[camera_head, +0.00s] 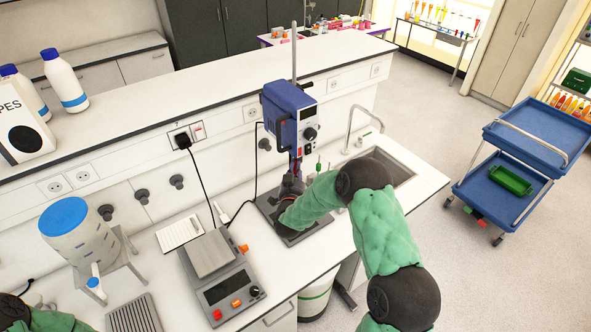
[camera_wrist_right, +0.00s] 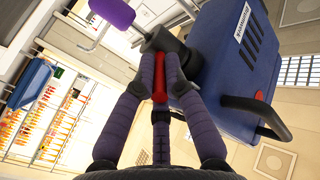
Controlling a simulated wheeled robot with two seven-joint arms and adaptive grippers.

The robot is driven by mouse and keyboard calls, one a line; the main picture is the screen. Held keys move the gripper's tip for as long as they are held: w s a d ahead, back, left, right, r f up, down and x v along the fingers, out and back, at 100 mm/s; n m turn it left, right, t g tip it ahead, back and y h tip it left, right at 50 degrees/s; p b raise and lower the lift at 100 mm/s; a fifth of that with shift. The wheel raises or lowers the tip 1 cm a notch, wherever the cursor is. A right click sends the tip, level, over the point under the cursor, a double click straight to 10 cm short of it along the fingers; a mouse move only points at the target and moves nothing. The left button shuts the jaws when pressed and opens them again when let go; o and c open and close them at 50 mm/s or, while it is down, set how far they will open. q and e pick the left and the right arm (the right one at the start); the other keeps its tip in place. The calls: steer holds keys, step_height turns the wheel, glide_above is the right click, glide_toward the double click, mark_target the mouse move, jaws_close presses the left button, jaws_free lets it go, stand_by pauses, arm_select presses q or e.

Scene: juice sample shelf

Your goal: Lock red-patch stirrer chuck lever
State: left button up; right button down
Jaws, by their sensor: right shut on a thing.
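The blue overhead stirrer (camera_head: 290,118) stands on its post on the bench, and its blue housing (camera_wrist_right: 236,62) fills the upper right of the right wrist view. Its dark chuck (camera_wrist_right: 163,42) is just beyond my right fingertips. My right gripper (camera_wrist_right: 160,65) is shut on a red lever (camera_wrist_right: 160,88), which lies between its two fingers beside the chuck. In the head view my right arm reaches to the stirrer from the right and hides most of the gripper and the lever. Only part of my left arm shows at the lower left; its gripper is out of view.
A balance (camera_head: 232,290) stands left of the stirrer, with a blue-lidded container (camera_head: 68,225) on a stand farther left. A sink (camera_head: 391,165) lies to the right. A blue cart (camera_head: 535,135) stands on the floor. Power cables hang behind the stirrer.

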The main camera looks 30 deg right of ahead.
mark_target(301, 160)
steer(key=d+n+t+y+b, duration=0.1)
steer(key=n+y+b, duration=0.1)
steer(key=y+b, duration=0.1)
steer(key=d+n+t+y+b, duration=0.1)
steer(key=n+y+b, duration=0.1)
steer(key=b, duration=0.3)
steer(key=s+d+n+t+y+b, duration=0.1)
steer(key=n+y+b, duration=0.1)
steer(key=y+b, duration=0.2)
steer(key=shift+d, duration=0.25)
steer(key=shift+d+n+y, duration=0.3)
steer(key=shift+n+y, duration=0.5)
steer(key=shift+y, duration=0.3)
steer(key=shift+w+d+r+n+g+y+p, duration=0.1)
steer(key=shift+w+d+n+g+y+p, duration=0.4)
steer(key=shift+n+y, duration=1.2)
steer(key=shift+w+d+n+g+y+p, duration=0.1)
steer(key=shift+d+n+g+y+p, duration=0.85)
steer(key=shift+y, duration=1.35)
steer(key=shift+w+d+r+n+g+y+p, duration=0.1)
steer(key=shift+w+d+n+g+y+p, duration=0.25)
steer(key=shift+n+g+y, duration=1)
steer(key=shift+s+d+n+t+y, duration=0.1)
steer(key=shift+n+t+y, duration=0.25)
steer(key=shift+y, duration=0.4)
